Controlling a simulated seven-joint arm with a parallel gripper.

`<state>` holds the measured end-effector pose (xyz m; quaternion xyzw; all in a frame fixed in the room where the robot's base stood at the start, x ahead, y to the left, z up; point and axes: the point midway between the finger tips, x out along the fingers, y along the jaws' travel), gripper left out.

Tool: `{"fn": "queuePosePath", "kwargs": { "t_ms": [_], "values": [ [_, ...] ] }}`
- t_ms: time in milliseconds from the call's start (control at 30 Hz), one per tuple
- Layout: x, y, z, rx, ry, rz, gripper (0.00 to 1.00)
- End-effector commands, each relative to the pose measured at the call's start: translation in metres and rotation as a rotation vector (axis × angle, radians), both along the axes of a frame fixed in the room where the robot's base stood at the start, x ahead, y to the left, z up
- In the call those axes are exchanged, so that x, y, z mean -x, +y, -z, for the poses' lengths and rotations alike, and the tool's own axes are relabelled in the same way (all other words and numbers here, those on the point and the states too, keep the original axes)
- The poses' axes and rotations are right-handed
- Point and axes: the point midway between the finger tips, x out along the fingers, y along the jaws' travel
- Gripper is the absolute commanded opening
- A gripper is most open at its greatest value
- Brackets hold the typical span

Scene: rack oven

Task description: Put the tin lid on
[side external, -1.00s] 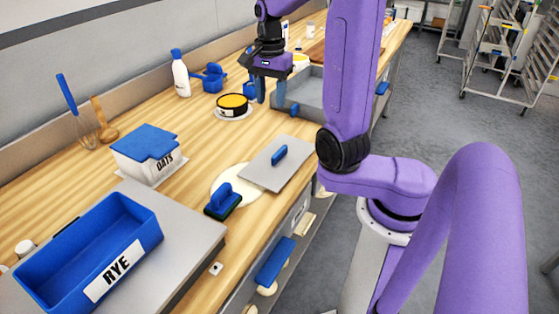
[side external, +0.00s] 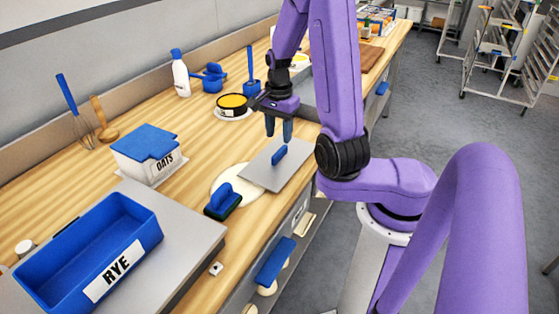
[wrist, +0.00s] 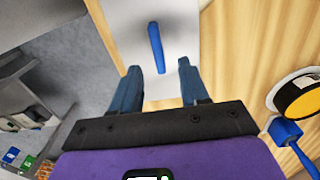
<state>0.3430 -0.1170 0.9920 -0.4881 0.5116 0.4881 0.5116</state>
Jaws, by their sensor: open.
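The lid is a flat grey plate (side external: 262,172) with a blue bar handle (side external: 279,156), lying on the wooden table. In the wrist view, the lid (wrist: 181,18) lies below my gripper and its handle (wrist: 156,47) shows just ahead of the gap between the fingertips. My gripper (side external: 279,133) is open and empty, pointing down a little above the handle, apart from it. A grey rectangular tin (side external: 301,83) stands behind my gripper, mostly hidden by my arm. An open blue tin marked RYE (side external: 145,243) sits at the front left.
A blue-handled brush (side external: 223,202) lies beside the lid on a pale round sheet (side external: 235,178). The OATS box (side external: 148,155) stands left. A round dark tin with yellow content (side external: 232,104) stands behind the lid. The table's right edge is close to the lid.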

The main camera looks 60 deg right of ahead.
Motion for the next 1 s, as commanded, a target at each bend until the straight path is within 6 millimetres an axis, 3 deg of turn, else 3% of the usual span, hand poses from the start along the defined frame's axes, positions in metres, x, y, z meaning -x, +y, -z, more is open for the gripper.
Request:
{"fn": "queuePosePath", "kwargs": {
  "t_ms": [267, 600, 967, 1000],
  "values": [
    [0.001, 0.001, 0.016, -0.001, 0.002, 0.000, 0.45],
    [0.004, 0.002, 0.055, -0.002, 0.003, -0.001, 0.45],
    [0.003, 0.002, 0.062, 0.000, 0.000, -0.001, 0.45],
    [0.003, 0.002, 0.062, 0.000, 0.000, -0.001, 0.38]
  ]
}}
